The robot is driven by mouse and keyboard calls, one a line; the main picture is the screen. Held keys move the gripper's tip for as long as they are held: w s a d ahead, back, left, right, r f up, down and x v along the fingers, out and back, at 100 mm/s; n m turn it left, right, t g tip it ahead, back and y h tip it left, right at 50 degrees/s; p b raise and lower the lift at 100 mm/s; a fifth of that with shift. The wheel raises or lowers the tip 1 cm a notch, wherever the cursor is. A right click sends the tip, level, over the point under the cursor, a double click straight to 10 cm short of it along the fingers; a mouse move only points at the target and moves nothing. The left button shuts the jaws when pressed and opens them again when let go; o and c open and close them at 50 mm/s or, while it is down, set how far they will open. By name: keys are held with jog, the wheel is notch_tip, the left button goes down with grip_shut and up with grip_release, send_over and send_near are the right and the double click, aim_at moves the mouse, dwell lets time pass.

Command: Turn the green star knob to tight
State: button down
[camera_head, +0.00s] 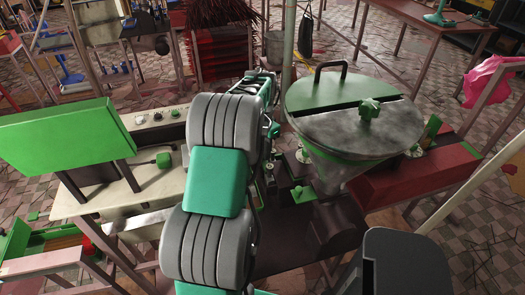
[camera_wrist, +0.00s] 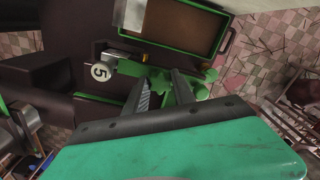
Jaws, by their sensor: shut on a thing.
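The green star knob (camera_wrist: 163,84) shows in the wrist view between the two fingers of my gripper (camera_wrist: 162,88), partly hidden by them. My gripper is shut on it, with one dark finger on each side. Its lobes stick out past the right finger. Its turn position cannot be read. In the head view my arm covers the gripper. Another green star knob (camera_head: 370,108) sits on the hopper lid there, clear of my arm, and a further green knob (camera_head: 272,130) shows just right of my arm.
A green-rimmed tray (camera_wrist: 183,22) and a round "5" tag (camera_wrist: 101,72) lie close by the gripper. A large metal hopper (camera_head: 335,165) stands right of my arm.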

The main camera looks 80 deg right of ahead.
jog(key=shift+r+m, duration=0.1)
jog(key=shift+m, duration=1.2)
jog(key=shift+s+d, duration=0.1)
jog(key=c, duration=1.2)
grip_release()
jog(key=shift+o, duration=0.8)
notch_tip(320, 180, up, 8)
jog(key=shift+f+b, duration=0.15)
jog(key=shift+b, duration=0.45)
